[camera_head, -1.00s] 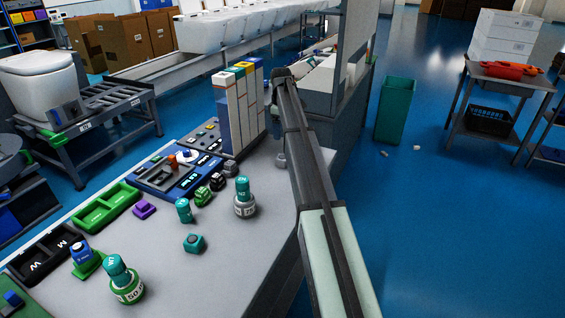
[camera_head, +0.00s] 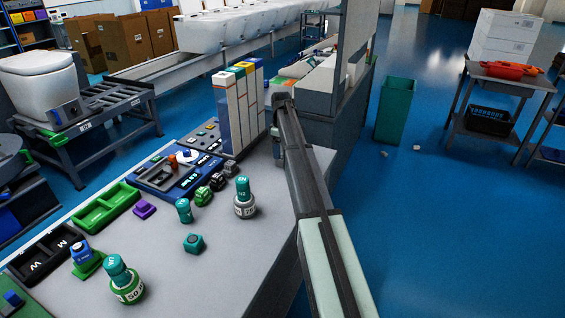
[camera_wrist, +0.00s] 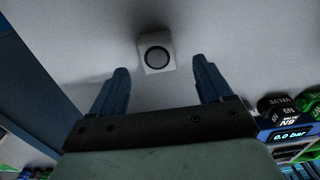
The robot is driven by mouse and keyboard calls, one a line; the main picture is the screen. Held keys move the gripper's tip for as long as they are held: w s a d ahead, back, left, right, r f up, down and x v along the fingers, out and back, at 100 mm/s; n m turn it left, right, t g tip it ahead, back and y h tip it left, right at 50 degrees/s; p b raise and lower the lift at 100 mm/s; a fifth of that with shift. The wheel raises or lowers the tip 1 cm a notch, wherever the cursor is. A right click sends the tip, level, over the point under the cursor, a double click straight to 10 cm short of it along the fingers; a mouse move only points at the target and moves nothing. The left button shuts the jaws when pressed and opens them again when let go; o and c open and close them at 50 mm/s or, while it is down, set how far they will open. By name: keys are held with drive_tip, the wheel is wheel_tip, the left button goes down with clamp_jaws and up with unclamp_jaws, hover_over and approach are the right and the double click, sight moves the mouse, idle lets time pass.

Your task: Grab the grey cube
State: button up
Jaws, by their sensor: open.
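The grey cube (camera_wrist: 155,51), with a dark-ringed round face, lies on the pale worktop in the wrist view. My gripper (camera_wrist: 160,78) is open and empty. Its two blue fingers spread to the left and right, and the cube sits just beyond the fingertips, roughly between them and apart from both. In the head view, my arm reaches over the right side of the worktop (camera_head: 215,265) and my gripper end (camera_head: 277,146) is low near the upright boxes. I cannot make out the cube clearly there.
Upright coloured boxes (camera_head: 237,112) stand left of my gripper end. A grey-and-teal bottle (camera_head: 244,199), dark knobs (camera_head: 217,182) and a blue panel (camera_head: 176,177) are on the worktop. In the wrist view, valve parts (camera_wrist: 283,106) are at the right.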

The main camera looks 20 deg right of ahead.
drive_tip(key=f, duration=0.5)
drive_tip(key=shift+d, duration=0.25)
drive_tip(key=c, duration=1.1)
drive_tip(key=shift+r, duration=0.15)
